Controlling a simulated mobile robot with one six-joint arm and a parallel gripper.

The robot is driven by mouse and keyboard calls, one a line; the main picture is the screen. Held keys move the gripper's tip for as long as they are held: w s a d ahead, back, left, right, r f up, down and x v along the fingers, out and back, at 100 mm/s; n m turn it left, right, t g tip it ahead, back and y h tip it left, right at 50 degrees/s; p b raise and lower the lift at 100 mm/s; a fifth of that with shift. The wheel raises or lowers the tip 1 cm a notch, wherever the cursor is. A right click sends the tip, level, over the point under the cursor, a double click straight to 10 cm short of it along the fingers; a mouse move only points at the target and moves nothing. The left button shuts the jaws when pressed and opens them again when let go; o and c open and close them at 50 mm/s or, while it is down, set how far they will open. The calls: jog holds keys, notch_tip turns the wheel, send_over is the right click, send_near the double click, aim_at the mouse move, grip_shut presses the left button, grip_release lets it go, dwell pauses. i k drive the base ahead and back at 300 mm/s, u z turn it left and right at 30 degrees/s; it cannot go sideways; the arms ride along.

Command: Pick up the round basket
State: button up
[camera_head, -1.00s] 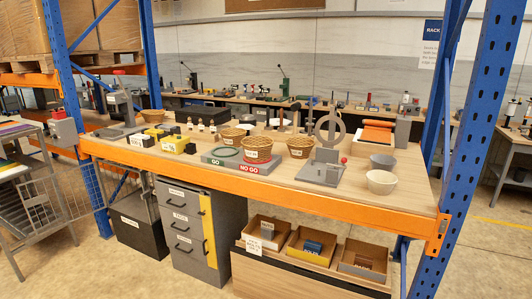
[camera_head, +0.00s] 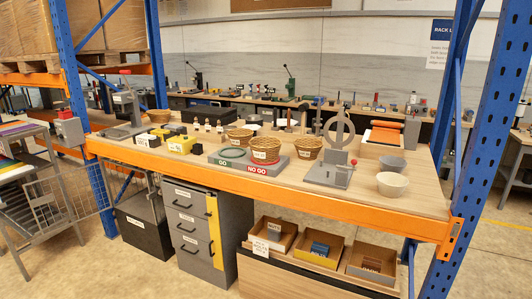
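Several round wicker baskets stand on the wooden bench top. One round basket (camera_head: 265,150) with a white label sits on the red NO GO side of a grey board (camera_head: 240,166). A second labelled basket (camera_head: 308,148) stands just right of it, and a third (camera_head: 239,138) stands behind the green ring. Another basket (camera_head: 158,116) is at the far left, beside a grey press stand. Which basket the task means cannot be told from the view. My gripper is not in view.
An orange beam (camera_head: 270,187) edges the bench, between blue posts (camera_head: 485,150). Drawers and open boxes are below; the floor in front is clear.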

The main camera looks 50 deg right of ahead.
aim_at(264, 149)
jog(key=i, duration=0.95)
